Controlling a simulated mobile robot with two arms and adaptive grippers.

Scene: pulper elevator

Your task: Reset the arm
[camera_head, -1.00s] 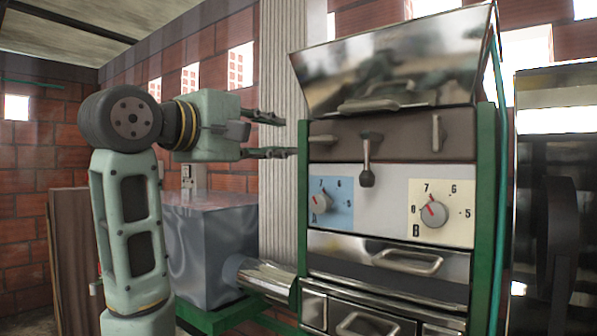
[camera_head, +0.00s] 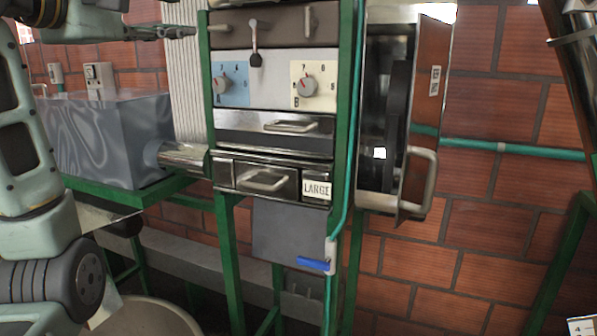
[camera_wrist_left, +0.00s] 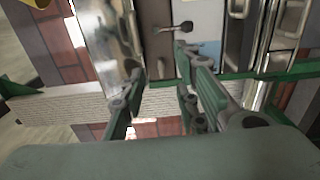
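My left gripper (camera_head: 172,18) is at the top left of the head view, partly cut off by the upper edge. It is beside the upper left of the green-framed machine (camera_head: 345,110). In the left wrist view its two fingers (camera_wrist_left: 158,92) are apart with nothing between them, and the machine front lies beyond. Part of my left arm (camera_head: 45,180) runs down the left edge of the head view. My right gripper is not in view.
The machine has knob A (camera_head: 220,86), knob B (camera_head: 307,84), a lever (camera_head: 254,42) and a drawer marked LARGE (camera_head: 317,188). A blue-handled valve (camera_head: 313,263) is below. A grey metal box (camera_head: 110,135) stands left. An open door (camera_head: 430,100) projects at right.

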